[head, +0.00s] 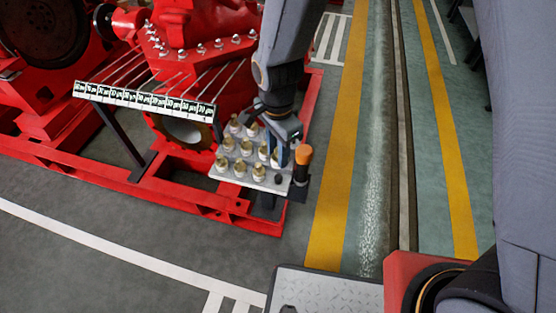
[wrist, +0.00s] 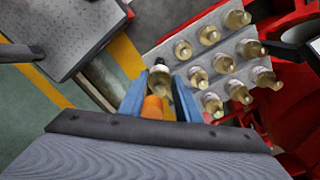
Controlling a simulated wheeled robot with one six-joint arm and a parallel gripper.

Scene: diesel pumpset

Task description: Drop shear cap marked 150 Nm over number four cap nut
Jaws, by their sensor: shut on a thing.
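My gripper (head: 277,156) is over the right side of a grey tray (head: 212,171) and is shut on a brass-coloured shear cap, which shows between the blue fingers in the wrist view (wrist: 162,82). Its marking cannot be read. Several other brass caps (head: 240,168) stand upright in rows on the tray; they show at the right in the wrist view (wrist: 223,63). Silver cap nuts (head: 201,48) line the red pump casing (head: 190,20). A white strip of labels (head: 145,101) stands before them with thin rods running back; its small lettering is not clear.
A dark round spot or peg (head: 278,179) is at the tray's front right. The red base frame (head: 190,205) runs below. Floor to the front is clear.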

